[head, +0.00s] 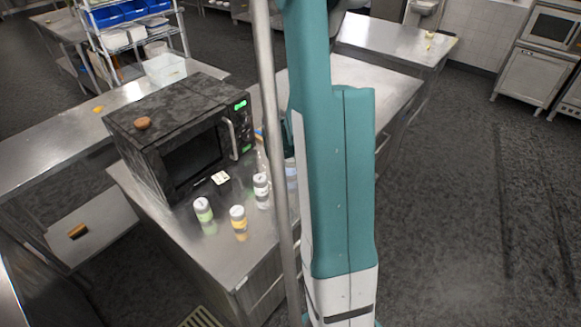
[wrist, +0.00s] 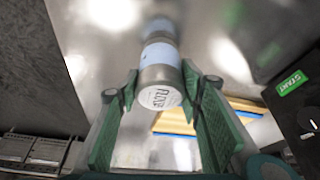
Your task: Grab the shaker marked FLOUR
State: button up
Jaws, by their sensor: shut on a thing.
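The shaker marked FLOUR (wrist: 160,74) has a metal lid with dark lettering and a light blue body. In the wrist view its lid faces the camera. My gripper (wrist: 159,82) has its green-padded fingers on both sides of the shaker and is shut on it. In the head view a bit of pale blue (head: 291,170) shows beside my arm, which hides most of the gripper there. Other shakers stand on the steel counter to the left: a green one (head: 203,210), a yellow one (head: 239,220) and a whitish one (head: 262,191).
A black microwave (head: 163,148) with a brown item (head: 142,123) on top stands on the steel counter (head: 215,250). Its START button (wrist: 291,83) is close on the right in the wrist view. A yellow-and-blue flat item (wrist: 246,106) lies near the shaker.

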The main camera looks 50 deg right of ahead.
jog(key=shift+r, duration=0.15)
jog(key=shift+r, duration=4.85)
